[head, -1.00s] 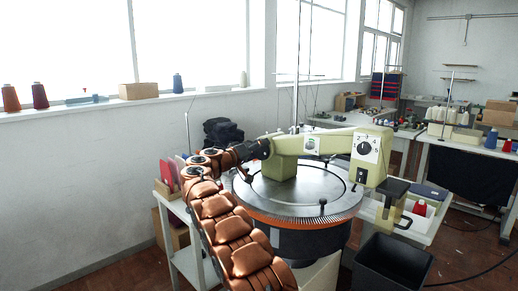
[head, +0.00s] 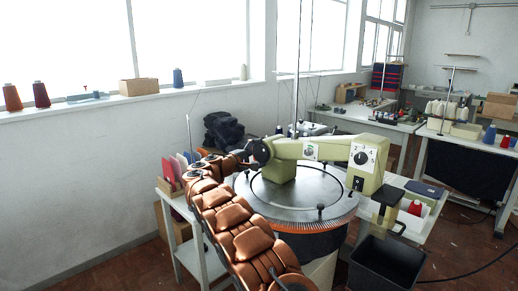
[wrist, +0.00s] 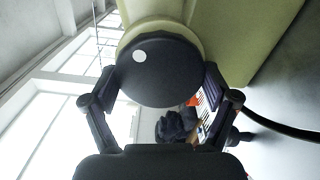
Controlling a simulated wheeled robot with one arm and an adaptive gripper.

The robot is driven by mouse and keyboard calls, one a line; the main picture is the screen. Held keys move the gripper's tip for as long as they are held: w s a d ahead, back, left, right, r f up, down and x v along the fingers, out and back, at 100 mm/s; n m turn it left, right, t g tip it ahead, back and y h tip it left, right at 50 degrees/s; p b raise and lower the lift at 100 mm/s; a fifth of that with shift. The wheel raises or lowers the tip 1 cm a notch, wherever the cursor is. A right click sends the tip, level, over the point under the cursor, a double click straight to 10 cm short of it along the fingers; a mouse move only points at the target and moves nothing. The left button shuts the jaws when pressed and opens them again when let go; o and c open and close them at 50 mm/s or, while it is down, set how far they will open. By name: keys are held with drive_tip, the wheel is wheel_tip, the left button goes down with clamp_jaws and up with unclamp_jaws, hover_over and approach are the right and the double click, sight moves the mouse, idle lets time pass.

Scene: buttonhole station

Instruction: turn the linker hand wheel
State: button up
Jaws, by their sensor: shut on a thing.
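The linker (head: 325,150) is a pale green machine arm over a round grey dial plate. Its hand wheel (wrist: 155,75) is a black disc with a white dot, which lies to the upper left of the disc's centre in the wrist view. The wheel sits at the left end of the machine arm in the head view (head: 262,152). My gripper (wrist: 160,85) is shut on the wheel, with one finger at each side of its rim. In the head view my gripper (head: 249,154) is small and partly hidden by my copper-coloured arm.
A black bin (head: 385,264) stands on the floor at the front right. A red cone (head: 415,208) sits right of the dial. Red folders (head: 168,172) stand on the left table. Cones and a box (head: 138,87) line the window sill. Floor shows at lower left.

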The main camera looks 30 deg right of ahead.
drive_tip(key=n+p, duration=0.4)
drive_tip(key=n, duration=0.2)
drive_tip(key=shift+r+p, duration=0.15)
drive_tip(key=shift+p, duration=0.25)
drive_tip(key=shift+f+n+p, duration=0.2)
drive_tip(key=shift+n+p, duration=0.85)
drive_tip(key=shift+n, duration=0.75)
drive_tip(key=o, duration=0.9)
drive_tip(key=shift+o, duration=0.2)
drive_tip(key=v, duration=1.2)
